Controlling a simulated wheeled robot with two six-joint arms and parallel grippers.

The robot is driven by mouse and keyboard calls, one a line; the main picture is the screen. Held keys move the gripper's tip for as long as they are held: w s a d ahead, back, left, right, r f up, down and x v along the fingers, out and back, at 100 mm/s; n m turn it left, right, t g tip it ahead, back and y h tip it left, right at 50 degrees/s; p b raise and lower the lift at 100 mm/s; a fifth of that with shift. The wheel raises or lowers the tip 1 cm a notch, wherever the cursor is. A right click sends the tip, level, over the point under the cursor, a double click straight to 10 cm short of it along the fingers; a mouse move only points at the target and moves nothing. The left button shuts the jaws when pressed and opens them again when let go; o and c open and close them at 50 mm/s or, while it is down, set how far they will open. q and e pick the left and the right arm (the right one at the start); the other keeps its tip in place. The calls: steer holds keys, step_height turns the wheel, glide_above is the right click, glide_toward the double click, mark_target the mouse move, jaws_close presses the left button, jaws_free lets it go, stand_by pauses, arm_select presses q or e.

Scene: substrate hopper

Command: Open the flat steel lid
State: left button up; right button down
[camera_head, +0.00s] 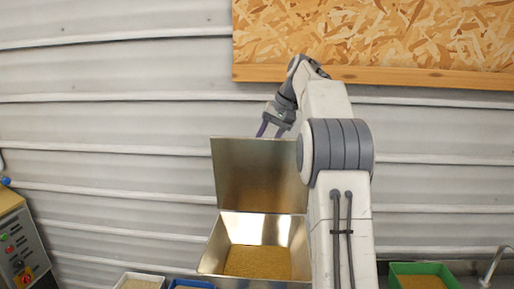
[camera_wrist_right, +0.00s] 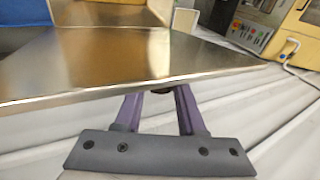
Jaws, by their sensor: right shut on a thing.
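The flat steel lid (camera_head: 255,175) stands raised, about upright, at the back of the steel hopper (camera_head: 212,247). Tan grainy substrate (camera_head: 258,262) lies in the hopper. My right arm reaches over the hopper's right side. My right gripper (camera_head: 268,131) is behind the lid's top edge in the head view. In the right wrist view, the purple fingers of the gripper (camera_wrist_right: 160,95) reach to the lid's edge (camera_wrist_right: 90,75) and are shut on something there. The lid hides the fingertips in part. My left gripper is not in view.
A white tub (camera_head: 138,281), a blue tub (camera_head: 192,285) and a green tub (camera_head: 425,276) stand along the front. A control box (camera_head: 20,245) is at the left. A corrugated wall (camera_head: 110,130) and a chipboard panel (camera_head: 400,35) are behind.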

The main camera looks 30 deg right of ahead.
steer(key=shift+w+d+f, duration=0.1)
stand_by(0.3)
steer(key=c, duration=0.5)
jaws_free()
steer(key=shift+v, duration=0.75)
steer(key=s+d+r+b, duration=0.1)
steer(key=s+d+r, duration=0.2)
steer(key=s+d, duration=0.5)
steer(key=shift+s+d, duration=0.3)
steer(key=shift+s, duration=0.95)
steer(key=shift+r, duration=0.15)
